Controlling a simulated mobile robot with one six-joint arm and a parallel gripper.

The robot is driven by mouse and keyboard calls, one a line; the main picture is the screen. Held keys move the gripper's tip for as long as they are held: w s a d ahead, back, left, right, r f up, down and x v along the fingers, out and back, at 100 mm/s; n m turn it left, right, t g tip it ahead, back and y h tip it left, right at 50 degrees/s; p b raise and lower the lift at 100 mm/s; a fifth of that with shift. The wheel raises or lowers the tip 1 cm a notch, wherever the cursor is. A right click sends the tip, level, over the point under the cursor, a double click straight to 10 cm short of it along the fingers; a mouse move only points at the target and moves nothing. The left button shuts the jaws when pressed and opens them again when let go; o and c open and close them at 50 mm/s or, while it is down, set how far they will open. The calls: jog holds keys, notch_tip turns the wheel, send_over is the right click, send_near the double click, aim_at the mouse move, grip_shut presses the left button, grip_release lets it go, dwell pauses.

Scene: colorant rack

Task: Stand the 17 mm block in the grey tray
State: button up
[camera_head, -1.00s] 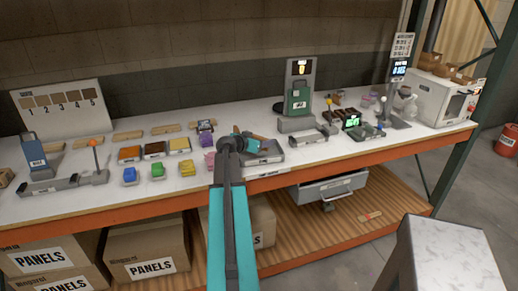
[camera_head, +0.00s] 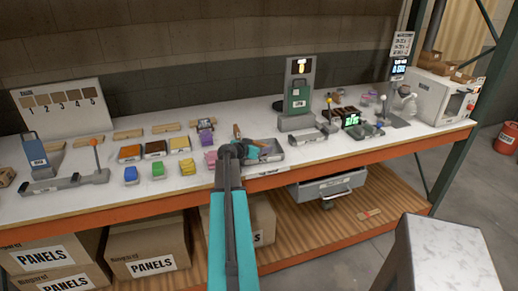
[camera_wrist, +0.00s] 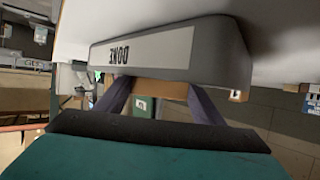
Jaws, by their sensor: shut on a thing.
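The grey tray (camera_head: 290,154) is on the bench just right of my wrist in the head view. In the wrist view the tray (camera_wrist: 225,55) fills the upper middle, its "DONE" label upside down. My gripper (camera_head: 256,150) is over the left part of the tray. In the wrist view my gripper (camera_wrist: 160,95) is shut on a tan wooden block (camera_wrist: 160,89), seen only as a strip below the tray wall. The block's lower end and any contact with the tray floor are hidden. Its size cannot be read.
Coloured blocks, including blue (camera_head: 130,174), green (camera_head: 157,170) and yellow (camera_head: 188,167), stand left of my arm. A small brown upright piece (camera_head: 237,131) shows behind my wrist. A green-faced device (camera_head: 298,90) stands behind the tray. A drawer (camera_head: 325,188) hangs under the bench.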

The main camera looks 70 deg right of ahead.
jog(key=o, duration=0.8)
jog(key=shift+o, duration=0.4)
jog(key=shift+r, duration=0.1)
jog(key=shift+p, duration=0.35)
jog(key=shift+w+a+r+b, duration=0.1)
jog(key=shift+a+b, duration=0.25)
jog(key=shift+a, duration=0.1)
jog(key=b+v, duration=0.3)
jog(key=v, duration=0.8)
jog(key=shift+b, duration=0.4)
jog(key=shift+r, duration=0.1)
